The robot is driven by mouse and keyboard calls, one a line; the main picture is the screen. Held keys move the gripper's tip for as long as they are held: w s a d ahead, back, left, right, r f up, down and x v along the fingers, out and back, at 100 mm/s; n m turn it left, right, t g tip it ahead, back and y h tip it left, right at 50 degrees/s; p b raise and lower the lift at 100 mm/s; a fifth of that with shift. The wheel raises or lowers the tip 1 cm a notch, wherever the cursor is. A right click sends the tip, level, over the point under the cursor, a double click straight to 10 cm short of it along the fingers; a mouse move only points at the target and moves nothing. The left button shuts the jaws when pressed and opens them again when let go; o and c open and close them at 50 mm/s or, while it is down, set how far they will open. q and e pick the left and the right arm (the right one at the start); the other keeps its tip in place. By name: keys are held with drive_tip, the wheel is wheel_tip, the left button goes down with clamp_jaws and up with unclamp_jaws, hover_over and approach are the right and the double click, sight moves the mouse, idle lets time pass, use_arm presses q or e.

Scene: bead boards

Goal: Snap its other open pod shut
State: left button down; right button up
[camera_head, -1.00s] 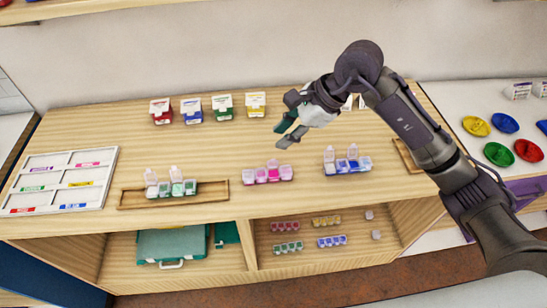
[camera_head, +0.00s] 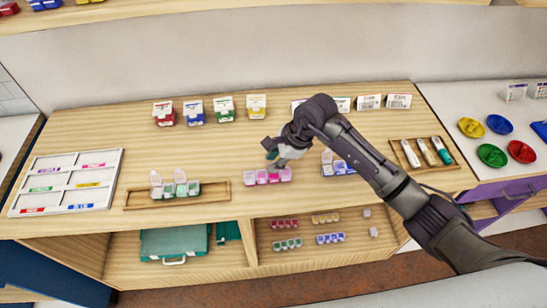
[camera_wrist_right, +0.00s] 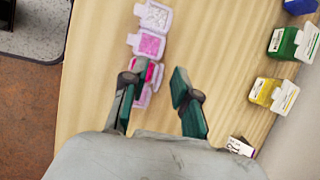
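The pink pod strip (camera_head: 267,176) lies on the table in the middle. My right gripper (camera_head: 278,157) is just above and behind it, hiding part of its back edge. In the right wrist view, the strip (camera_wrist_right: 150,44) runs up from my right gripper (camera_wrist_right: 155,77), whose two dark green fingers are apart with nothing held. The left finger is beside or over the magenta pod (camera_wrist_right: 153,72); whether it touches cannot be told. The two farther pods look covered by clear lids. The magenta pod's lid is not clear. My left gripper is not in view.
A strip with raised lids (camera_head: 180,187) sits in a wooden tray (camera_head: 217,194) to the left. A blue strip (camera_head: 338,167) is close on the right, partly behind my arm. A sorting tray (camera_head: 115,180), several coloured boxes (camera_head: 195,111) and a tray of tubes (camera_head: 450,166) stand around.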

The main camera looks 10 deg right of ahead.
drive_tip(key=shift+a+f, duration=0.1)
drive_tip(key=shift+f, duration=0.15)
clamp_jaws()
drive_tip(key=shift+b, duration=0.35)
drive_tip(key=shift+s+f+t+b, duration=0.2)
drive_tip(key=shift+t+b, duration=0.2)
drive_tip(key=shift+b, duration=0.35)
drive_tip(key=t+b, duration=0.1)
drive_tip(key=b, duration=0.3)
drive_tip(key=s+n+t+b, duration=0.1)
drive_tip(key=t+b, duration=0.1)
drive_tip(key=b, duration=0.3)
drive_tip(key=f+t+b, duration=0.1)
drive_tip(key=t+b, duration=0.1)
drive_tip(key=b, duration=0.3)
drive_tip(key=shift+s+f, duration=0.1)
drive_tip(key=shift+s, duration=0.25)
drive_tip(key=shift+s+r+n+t+y+b, duration=0.1)
drive_tip(key=shift+r+n+t+y+b, duration=0.2)
drive_tip(key=shift+b, duration=0.35)
unclamp_jaws()
